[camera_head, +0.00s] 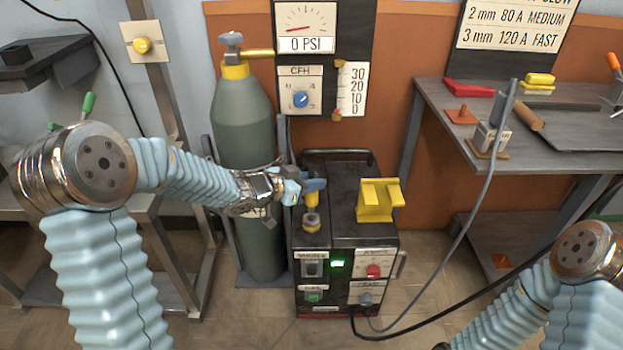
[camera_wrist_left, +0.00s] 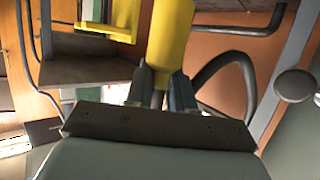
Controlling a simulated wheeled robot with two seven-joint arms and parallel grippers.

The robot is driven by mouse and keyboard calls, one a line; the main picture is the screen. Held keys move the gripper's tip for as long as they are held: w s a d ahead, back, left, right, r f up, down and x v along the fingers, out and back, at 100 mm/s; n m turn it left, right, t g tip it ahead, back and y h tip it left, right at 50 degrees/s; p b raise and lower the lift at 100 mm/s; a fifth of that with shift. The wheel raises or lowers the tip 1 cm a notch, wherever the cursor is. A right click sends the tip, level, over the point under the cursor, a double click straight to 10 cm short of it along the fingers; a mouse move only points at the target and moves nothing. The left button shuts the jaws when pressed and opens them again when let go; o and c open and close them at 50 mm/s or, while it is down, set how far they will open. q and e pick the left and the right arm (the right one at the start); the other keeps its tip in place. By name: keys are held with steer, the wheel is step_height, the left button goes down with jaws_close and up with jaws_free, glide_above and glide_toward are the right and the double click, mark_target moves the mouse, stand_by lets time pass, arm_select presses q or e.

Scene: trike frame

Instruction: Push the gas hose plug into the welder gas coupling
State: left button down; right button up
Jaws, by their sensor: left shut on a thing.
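The yellow gas hose plug (camera_head: 312,199) is upright above the left part of the welder's top. My left gripper (camera_head: 304,187) is shut on it, coming in from the left. In the left wrist view the yellow plug (camera_wrist_left: 170,45) stands between the two fingers (camera_wrist_left: 161,88). The welder gas coupling (camera_head: 312,225) is a small yellowish fitting on a dark base, directly below the plug in the head view. I cannot tell whether plug and coupling touch. My right forearm shows at the lower right; its gripper is out of view.
The black welder (camera_head: 345,237) carries a yellow bracket (camera_head: 378,200) right of the plug. A green gas cylinder (camera_head: 243,130) stands close behind my left wrist. A grey workbench (camera_head: 440,120) stands at right, with a grey cable (camera_head: 464,222) hanging before it.

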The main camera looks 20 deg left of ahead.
mark_target(312, 197)
arm_select(q)
steer(key=shift+f, duration=0.65)
stand_by(1.5)
steer(key=shift+f+b, duration=1.4)
steer(key=shift+f, duration=0.65)
steer(key=c, duration=0.9)
jaws_free()
steer(key=p+v, duration=0.2)
steer(key=v, duration=1.2)
